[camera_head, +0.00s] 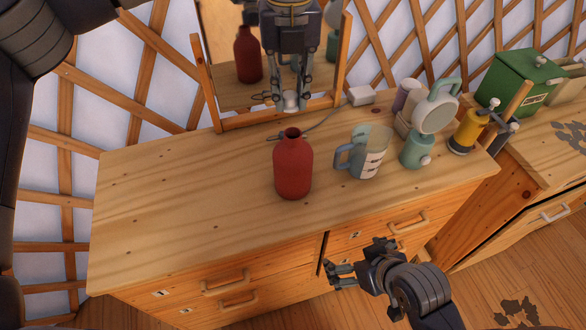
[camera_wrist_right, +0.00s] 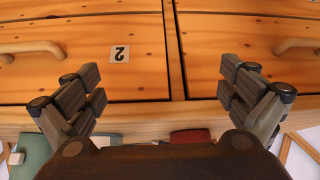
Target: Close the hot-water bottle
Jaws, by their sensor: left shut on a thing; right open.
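The red hot-water bottle (camera_head: 293,168) stands upright on the wooden dresser top, its neck uncovered at the top. My left gripper (camera_head: 291,97) points down above and behind the bottle's neck, apart from it. It is shut on a small whitish stopper (camera_head: 291,101), partly hidden by the fingers. My right gripper (camera_head: 343,274) is open and empty in front of the dresser drawers. In the right wrist view its fingers (camera_wrist_right: 168,92) are spread wide before the drawer fronts. A red patch, perhaps the bottle, shows at that view's lower edge (camera_wrist_right: 190,136).
A mirror (camera_head: 222,84) behind the bottle reflects it. A clear measuring jug (camera_head: 372,158), a teal-based device (camera_head: 417,151) and a yellow cylinder (camera_head: 467,133) stand to its right. A white box with a cable (camera_head: 361,95) lies behind. The dresser's left top (camera_head: 180,200) is clear.

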